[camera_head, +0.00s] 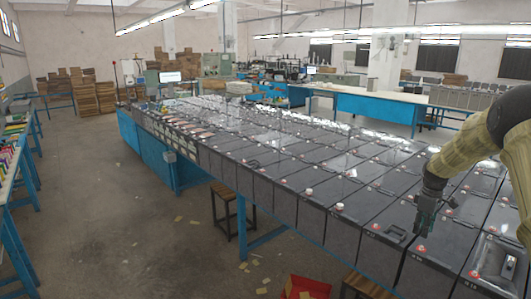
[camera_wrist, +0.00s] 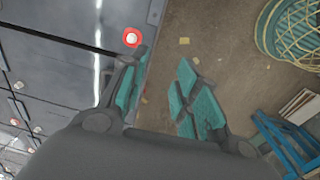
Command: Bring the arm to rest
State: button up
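My gripper (camera_head: 427,214) hangs from my yellowish arm at the right of the head view, pointing down over the near rows of dark batteries (camera_head: 340,190). In the wrist view my gripper (camera_wrist: 165,92) has its two teal-padded fingers spread apart. Nothing is between them but a view of the floor. A battery with a red-ringed white terminal (camera_wrist: 132,37) lies beyond the left finger; whether the finger touches it I cannot tell.
The batteries fill a long blue-framed table (camera_head: 190,175). A wooden stool (camera_head: 232,212) and a red bin (camera_head: 305,288) stand at its near side. The wrist view shows a wire basket (camera_wrist: 290,35) on the floor. The floor (camera_head: 120,230) at left is mostly clear.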

jog(key=s+a+f+m+b, duration=0.1)
jog(key=s+a+f, duration=0.5)
jog(key=f, duration=0.5)
jog(key=s+a+f+m+b, duration=0.1)
jog(key=s+a+f+b, duration=0.1)
jog(key=s+a+f, duration=0.7)
jog(key=s+a+f+m+b, duration=0.15)
jog(key=s+a+f, duration=0.25)
jog(key=f, duration=0.9)
jog(key=s+a+f+m+b, duration=0.1)
jog(key=s+a+f, duration=0.2)
jog(key=s, duration=0.4)
jog(key=s+a+f+m, duration=0.1)
jog(key=s+a+f, duration=0.25)
jog(key=s, duration=0.35)
jog(key=s+a+f+m+b, duration=0.1)
jog(key=s+a+f, duration=0.15)
jog(key=s, duration=0.45)
jog(key=s+a+m+b, duration=0.1)
jog(key=s+a, duration=0.1)
jog(key=s, duration=0.6)
jog(key=s+a+m, duration=0.1)
jog(key=s+a, duration=0.2)
jog(key=s, duration=0.5)
jog(key=shift+s+f+g+y+b, duration=0.15)
jog(key=shift+s+g+y+b, duration=0.15)
jog(key=shift+s+b, duration=0.05)
